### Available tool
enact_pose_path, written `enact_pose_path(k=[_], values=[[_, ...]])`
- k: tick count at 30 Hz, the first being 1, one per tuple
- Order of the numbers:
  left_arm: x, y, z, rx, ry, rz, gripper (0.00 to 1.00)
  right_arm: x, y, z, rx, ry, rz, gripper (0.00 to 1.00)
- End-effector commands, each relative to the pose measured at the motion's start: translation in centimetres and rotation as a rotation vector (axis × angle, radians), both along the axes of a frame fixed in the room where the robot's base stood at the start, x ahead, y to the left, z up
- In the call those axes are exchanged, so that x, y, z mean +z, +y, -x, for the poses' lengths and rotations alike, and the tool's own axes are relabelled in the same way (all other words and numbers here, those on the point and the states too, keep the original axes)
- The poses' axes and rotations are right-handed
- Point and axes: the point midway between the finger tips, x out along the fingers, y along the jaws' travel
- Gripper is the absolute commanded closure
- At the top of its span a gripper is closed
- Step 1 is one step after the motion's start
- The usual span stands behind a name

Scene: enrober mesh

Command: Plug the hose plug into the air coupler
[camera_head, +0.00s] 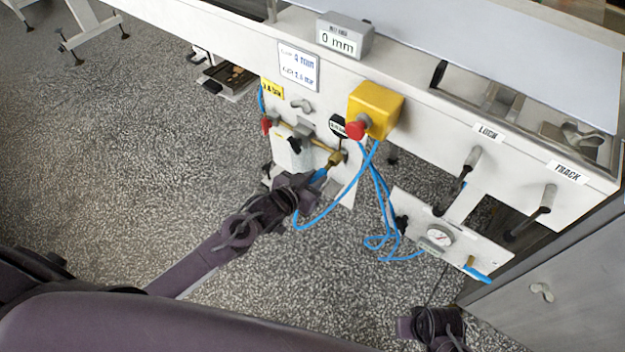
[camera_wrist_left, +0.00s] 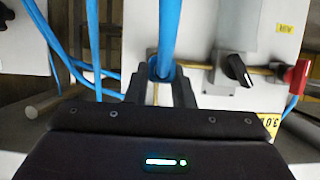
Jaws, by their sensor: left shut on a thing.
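The blue hose plug (camera_head: 320,174) shows between my left gripper (camera_head: 309,182) and the brass air coupler (camera_head: 336,158) on the white panel. My left gripper is shut on the plug. In the left wrist view the blue plug and hose (camera_wrist_left: 164,68) sit between the two dark fingers (camera_wrist_left: 167,92). The plug's front end is close to the coupler in the head view. I cannot tell whether it is inside. The coupler cannot be made out in the wrist view. My right gripper (camera_head: 434,325) is low at the bottom right, away from the panel, and its jaws are unclear.
A yellow box with a red button (camera_head: 374,108) juts out above the coupler. A red valve handle (camera_head: 267,124) and black knob (camera_head: 294,145) are to the left. Blue hose (camera_head: 385,215) hangs in loops beside a gauge panel (camera_head: 462,245). Black-ended levers (camera_head: 540,205) stick out at right.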

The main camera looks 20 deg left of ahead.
Motion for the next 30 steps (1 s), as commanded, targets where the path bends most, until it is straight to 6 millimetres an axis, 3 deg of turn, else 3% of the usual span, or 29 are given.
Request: enact_pose_path(k=[30], values=[[0.1,-0.9,-2.4,0.000,-0.002,0.002,1.00,-0.7,0.0,0.0,0.000,0.000,0.000,0.64]])
